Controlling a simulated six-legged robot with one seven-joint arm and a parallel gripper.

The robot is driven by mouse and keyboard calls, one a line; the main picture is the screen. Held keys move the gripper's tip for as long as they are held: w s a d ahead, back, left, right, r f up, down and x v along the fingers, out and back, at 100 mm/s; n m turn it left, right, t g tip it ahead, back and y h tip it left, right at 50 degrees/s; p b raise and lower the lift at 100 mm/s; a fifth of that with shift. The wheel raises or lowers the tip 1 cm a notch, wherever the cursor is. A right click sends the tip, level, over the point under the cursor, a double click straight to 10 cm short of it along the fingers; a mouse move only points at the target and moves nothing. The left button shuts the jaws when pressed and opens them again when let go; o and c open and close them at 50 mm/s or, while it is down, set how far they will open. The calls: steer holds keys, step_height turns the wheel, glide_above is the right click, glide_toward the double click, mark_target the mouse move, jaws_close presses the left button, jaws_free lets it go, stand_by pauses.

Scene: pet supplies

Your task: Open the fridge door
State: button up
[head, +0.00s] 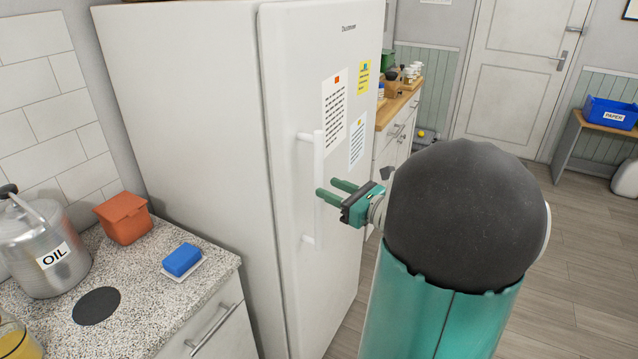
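The white fridge (200,110) stands in the middle of the head view, and its door (290,90) looks closed. A vertical white bar handle (318,155) is fixed on the door's front. My gripper (325,187) is at the handle's mid-height, with its two green fingers pointing left toward the door. The fingers are apart with a gap between them, and nothing shows held. The nearer fingertip overlaps the handle in the picture; I cannot tell whether it touches it or whether the bar lies between the fingers.
A speckled counter (150,310) at left holds an oil pot (40,245), an orange container (125,218) and a blue sponge (182,259). Wooden-topped drawers (395,108) stand beyond the fridge. The wooden floor (575,240) at right is clear.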

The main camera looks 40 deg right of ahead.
mark_target(322, 185)
steer(key=w, duration=0.4)
steer(key=shift+w+a, duration=0.3)
steer(key=shift+a, duration=0.05)
jaws_close()
